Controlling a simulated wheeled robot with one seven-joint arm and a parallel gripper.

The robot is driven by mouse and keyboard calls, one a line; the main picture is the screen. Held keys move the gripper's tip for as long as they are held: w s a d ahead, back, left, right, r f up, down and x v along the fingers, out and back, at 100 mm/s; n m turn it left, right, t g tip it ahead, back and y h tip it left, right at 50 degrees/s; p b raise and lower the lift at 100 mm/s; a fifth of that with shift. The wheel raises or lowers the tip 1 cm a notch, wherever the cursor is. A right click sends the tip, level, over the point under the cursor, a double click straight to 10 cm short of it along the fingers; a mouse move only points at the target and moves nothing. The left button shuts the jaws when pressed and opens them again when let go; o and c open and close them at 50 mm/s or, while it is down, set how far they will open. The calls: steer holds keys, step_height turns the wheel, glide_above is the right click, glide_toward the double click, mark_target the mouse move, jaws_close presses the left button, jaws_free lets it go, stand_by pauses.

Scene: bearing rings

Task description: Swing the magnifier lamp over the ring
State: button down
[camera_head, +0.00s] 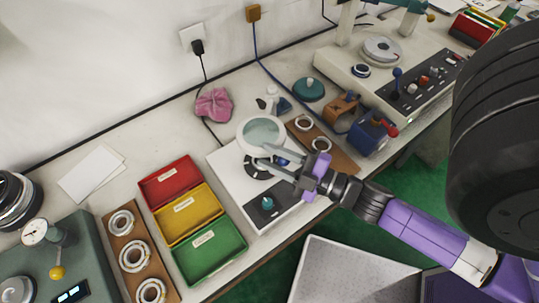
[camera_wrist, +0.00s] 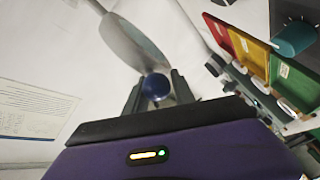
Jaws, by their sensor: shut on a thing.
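The magnifier lamp's round pale-rimmed lens (camera_head: 262,131) stands above the back of a white bench device (camera_head: 228,160). In the wrist view the lens (camera_wrist: 135,42) is seen from the side, with a dark blue ball knob (camera_wrist: 156,86) at its near end. My gripper (camera_head: 270,157) reaches in from the right and is shut on this knob, which lies between both fingers in the wrist view (camera_wrist: 156,92). A dark round seat (camera_head: 257,168) on the device is partly hidden by the lens and my fingers. I cannot tell clearly whether a ring lies on it.
Red, yellow and green trays (camera_head: 206,253) stand left of the device. A brown board (camera_head: 127,225) holds several rings; another brown board (camera_head: 335,155) with rings lies to the right. A blue device with a red knob (camera_head: 370,138) and a pink cloth (camera_head: 213,103) are nearby.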

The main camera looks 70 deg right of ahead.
steer(key=shift+s+a+f, duration=0.1)
steer(key=shift+s+f, duration=0.2)
steer(key=shift+f, duration=0.45)
steer(key=c, duration=1.1)
jaws_free()
steer(key=shift+r, duration=0.15)
steer(key=shift+w+r, duration=0.1)
steer(key=shift+r, duration=0.1)
steer(key=s+b, duration=0.2)
steer(key=s, duration=0.5)
steer(key=shift+s+a, duration=0.35)
steer(key=shift+a, duration=0.1)
steer(key=shift+a, duration=0.1)
